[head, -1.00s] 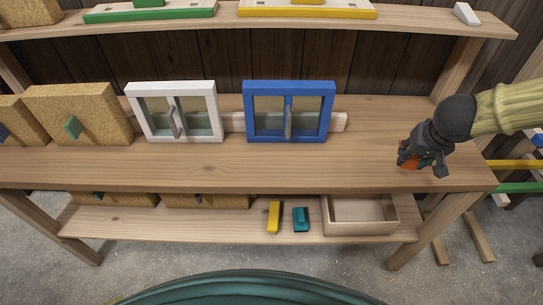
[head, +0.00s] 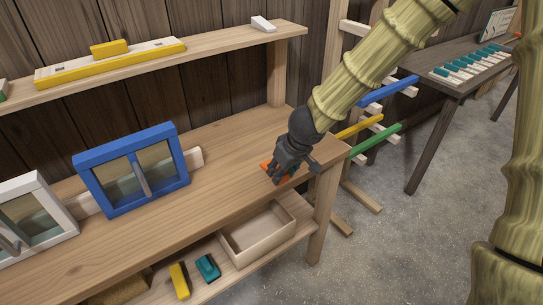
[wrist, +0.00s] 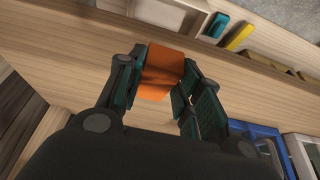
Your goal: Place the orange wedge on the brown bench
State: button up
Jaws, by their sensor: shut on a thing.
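My gripper (head: 277,174) is over the right end of the light wooden workbench, near its front edge. It is shut on the orange wedge (wrist: 163,74), which shows between the teal-padded fingers in the wrist view. In the head view only small orange parts (head: 265,166) show past the dark fingers. I cannot tell whether the wedge touches the workbench top (head: 225,166). A dark brown bench (head: 440,81) stands farther back at the right, with a row of teal and white pieces on it.
A blue-framed window (head: 133,170) and a white-framed one stand on the workbench. An open box (head: 257,232), a yellow block (head: 179,281) and a teal block (head: 207,268) are on the lower shelf. A rack with blue, yellow and green bars (head: 376,139) stands between the benches. Grey floor is open at the right.

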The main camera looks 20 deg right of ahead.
jog(key=w+p, duration=0.1)
jog(key=w, duration=0.2)
jog(key=w+d+p, duration=0.1)
jog(key=w, duration=0.3)
jog(key=w+d+f+p, duration=0.1)
jog(key=w, duration=0.3)
jog(key=shift+d, duration=0.1)
jog(key=shift+f+b, duration=0.55)
jog(key=shift+f, duration=1.3)
jog(key=o, duration=1)
jog(key=shift+f, duration=0.1)
jog(key=shift+r, duration=0.6)
jog(key=shift+p+v, duration=1.2)
jog(key=shift+v, duration=4.35)
